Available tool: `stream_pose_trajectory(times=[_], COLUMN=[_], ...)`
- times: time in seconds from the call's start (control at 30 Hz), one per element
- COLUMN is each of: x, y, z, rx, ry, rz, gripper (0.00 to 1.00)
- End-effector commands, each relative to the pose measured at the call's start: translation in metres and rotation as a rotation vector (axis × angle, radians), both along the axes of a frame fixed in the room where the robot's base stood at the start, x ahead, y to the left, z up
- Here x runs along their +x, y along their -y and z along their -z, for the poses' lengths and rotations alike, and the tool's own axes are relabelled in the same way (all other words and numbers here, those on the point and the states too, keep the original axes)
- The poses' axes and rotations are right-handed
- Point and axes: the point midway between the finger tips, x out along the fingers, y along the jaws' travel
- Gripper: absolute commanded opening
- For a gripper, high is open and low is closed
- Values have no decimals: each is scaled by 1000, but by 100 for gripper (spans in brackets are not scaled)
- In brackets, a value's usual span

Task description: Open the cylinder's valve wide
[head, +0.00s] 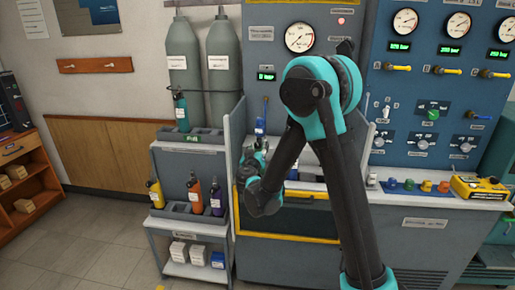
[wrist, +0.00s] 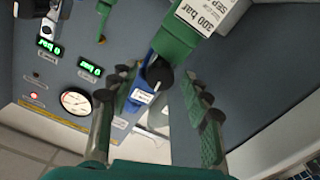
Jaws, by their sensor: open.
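In the wrist view a green cylinder (wrist: 180,40) with a white "300 bar" label comes in from the top. A round black knob (wrist: 160,73), which looks like its valve knob, sits at its near end. A blue fitting (wrist: 143,88) with a small white tag is beside the knob. My gripper (wrist: 160,88) is open, with one finger on each side of the knob and fitting; I cannot tell whether either finger touches. In the head view my arm hides most of this spot, and a blue part (head: 260,126) shows just above my gripper (head: 262,147).
A blue panel carries a gauge (head: 299,37) and a green display (head: 266,76). Grey side walls (head: 236,135) flank the bay. A rack (head: 190,149) with several small bottles stands at left. Colored caps (head: 409,185) and a yellow device (head: 479,186) lie on the right counter.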

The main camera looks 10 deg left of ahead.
Motion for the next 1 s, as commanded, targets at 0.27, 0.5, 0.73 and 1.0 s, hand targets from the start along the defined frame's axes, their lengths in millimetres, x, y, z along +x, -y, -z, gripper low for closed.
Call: stream_pose_trajectory(times=[0.27,0.5,0.73,1.0], x=[0,0,0,0], y=[0,0,0,-1], z=[0,0,0,0], rx=[0,0,-3,-77], ry=[0,0,0,-3], rz=[0,0,-1,0], gripper=[41,11,0,0])
